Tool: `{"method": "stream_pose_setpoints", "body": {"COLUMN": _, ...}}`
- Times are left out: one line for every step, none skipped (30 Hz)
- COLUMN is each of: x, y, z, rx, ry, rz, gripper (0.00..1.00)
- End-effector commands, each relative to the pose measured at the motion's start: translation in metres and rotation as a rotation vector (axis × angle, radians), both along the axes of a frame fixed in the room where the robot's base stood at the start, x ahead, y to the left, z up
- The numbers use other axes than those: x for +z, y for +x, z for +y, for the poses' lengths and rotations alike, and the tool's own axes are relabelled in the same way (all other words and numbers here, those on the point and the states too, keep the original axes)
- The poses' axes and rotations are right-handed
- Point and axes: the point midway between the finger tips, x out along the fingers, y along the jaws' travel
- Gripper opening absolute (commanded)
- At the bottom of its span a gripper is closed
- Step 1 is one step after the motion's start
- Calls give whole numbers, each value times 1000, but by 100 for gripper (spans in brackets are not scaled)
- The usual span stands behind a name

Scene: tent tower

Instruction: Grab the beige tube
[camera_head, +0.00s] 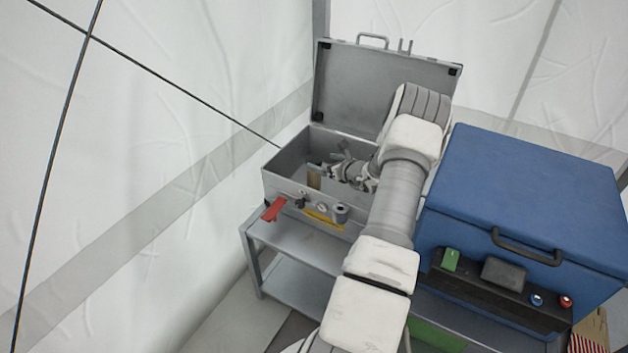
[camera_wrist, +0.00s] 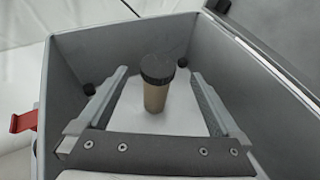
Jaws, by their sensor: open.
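The beige tube (camera_wrist: 155,97) with a black cap stands upright inside the open grey case, seen in the wrist view. It also shows in the head view (camera_head: 314,178), small and partly hidden by the case's front wall. My gripper (camera_wrist: 157,80) is open, with one finger on each side of the tube in the picture. No contact between the fingers and the tube is visible. In the head view my gripper (camera_head: 335,167) reaches down into the case (camera_head: 283,182) from the right.
The case's raised lid (camera_head: 345,85) stands behind my arm. A red latch (camera_head: 274,209) and small fittings are on its front. A closed blue box (camera_head: 540,190) is close on the right. The case stands on a grey metal table (camera_head: 290,238) by the white tent wall.

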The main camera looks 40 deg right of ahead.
Motion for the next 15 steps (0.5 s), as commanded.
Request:
{"method": "stream_pose_setpoints", "body": {"x": -8, "y": 11, "z": -1, "rx": 3, "ry": -1, "rz": -1, "gripper": 100}}
{"method": "stream_pose_setpoints", "body": {"x": -10, "y": 16, "z": -2, "rx": 3, "ry": -1, "rz": -1, "gripper": 100}}
{"method": "stream_pose_setpoints", "body": {"x": -12, "y": 22, "z": -3, "rx": 2, "ry": 0, "rz": -1, "gripper": 100}}
{"method": "stream_pose_setpoints", "body": {"x": -13, "y": 26, "z": -4, "rx": 3, "ry": -1, "rz": -1, "gripper": 100}}
{"method": "stream_pose_setpoints", "body": {"x": -14, "y": 29, "z": -5, "rx": 3, "ry": -1, "rz": 0, "gripper": 100}}
{"method": "stream_pose_setpoints", "body": {"x": -15, "y": 33, "z": -6, "rx": 3, "ry": -1, "rz": -1, "gripper": 100}}
{"method": "stream_pose_setpoints", "body": {"x": -16, "y": 35, "z": -6, "rx": 3, "ry": -1, "rz": -1, "gripper": 100}}
{"method": "stream_pose_setpoints", "body": {"x": -16, "y": 36, "z": -6, "rx": 2, "ry": 0, "rz": 0, "gripper": 100}}
{"method": "stream_pose_setpoints", "body": {"x": -16, "y": 38, "z": -6, "rx": 2, "ry": 0, "rz": 0, "gripper": 100}}
{"method": "stream_pose_setpoints", "body": {"x": -17, "y": 39, "z": -7, "rx": 2, "ry": 0, "rz": 0, "gripper": 100}}
{"method": "stream_pose_setpoints", "body": {"x": -18, "y": 41, "z": -7, "rx": 3, "ry": -1, "rz": 0, "gripper": 100}}
{"method": "stream_pose_setpoints", "body": {"x": -21, "y": 44, "z": -7, "rx": 3, "ry": -1, "rz": 0, "gripper": 100}}
{"method": "stream_pose_setpoints", "body": {"x": -23, "y": 46, "z": -7, "rx": 3, "ry": -1, "rz": 1, "gripper": 100}}
{"method": "stream_pose_setpoints", "body": {"x": -26, "y": 50, "z": -8, "rx": 3, "ry": -1, "rz": 0, "gripper": 100}}
{"method": "stream_pose_setpoints", "body": {"x": -29, "y": 56, "z": -8, "rx": 3, "ry": -1, "rz": -1, "gripper": 100}}
